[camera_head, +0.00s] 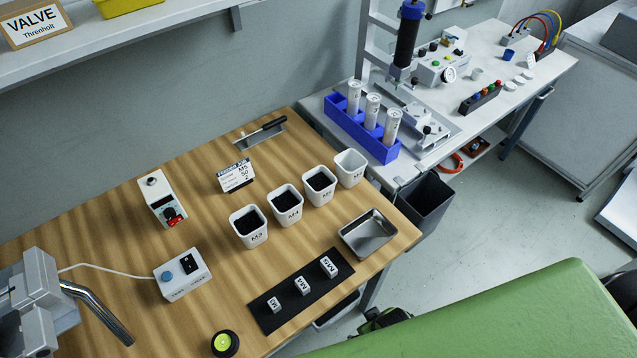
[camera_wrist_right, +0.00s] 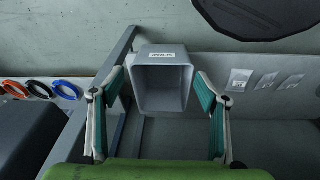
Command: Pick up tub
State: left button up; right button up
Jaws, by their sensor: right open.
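In the head view, several white tubs stand upright in a slanting row on the wooden table. The M3 tub (camera_head: 256,238), M4 tub (camera_head: 291,218) and M5 tub (camera_head: 322,198) hold dark contents. The last tub (camera_head: 352,180), at the right end, looks pale inside and empty. A card (camera_head: 236,176) behind them reads FEEDER JOB, M5, 50, 2. My right gripper (camera_wrist_right: 160,90) shows only in the right wrist view, its fingers apart and nothing held. No tub shows in that view.
A metal tray (camera_head: 397,246) lies right of the tubs. A black mat (camera_head: 287,310) with three small labelled blocks lies in front. A button box (camera_head: 182,274) stands left. A grey SCRAP bin (camera_wrist_right: 163,98) appears beyond my right fingers. A blue rack (camera_head: 342,115) stands on the neighbouring bench.

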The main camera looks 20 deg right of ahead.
jog(key=w+r+t+p, duration=0.1)
jog(key=w+r, duration=0.1)
jog(key=r, duration=0.9)
jog(key=w+r+t+p, duration=0.1)
jog(key=w+r, duration=0.1)
jog(key=r, duration=0.8)
jog(key=w+d+r+n+t+h, duration=0.15)
jog(key=w+r+n+t, duration=0.25)
jog(key=w+r+n, duration=0.55)
jog(key=w+r+n+t+y, duration=0.1)
jog(key=w+r+n+t, duration=0.2)
jog(key=w+n, duration=0.5)
jog(key=n+t+y+p, duration=0.15)
jog(key=n+y, duration=0.35)
jog(key=n, duration=1.5)
send_near(313, 175)
jog(key=w, duration=0.1)
jog(key=shift+p+x, duration=0.45)
jog(key=shift+x, duration=2.45)
pick_arm(q)
jog(key=r, duration=0.3)
jog(key=s+r, duration=0.1)
jog(key=shift+a+r, duration=0.2)
jog(key=shift+r, duration=0.2)
pick_arm(e)
jog(key=shift+s+a+f, duration=0.1)
jog(key=shift+a, duration=0.1)
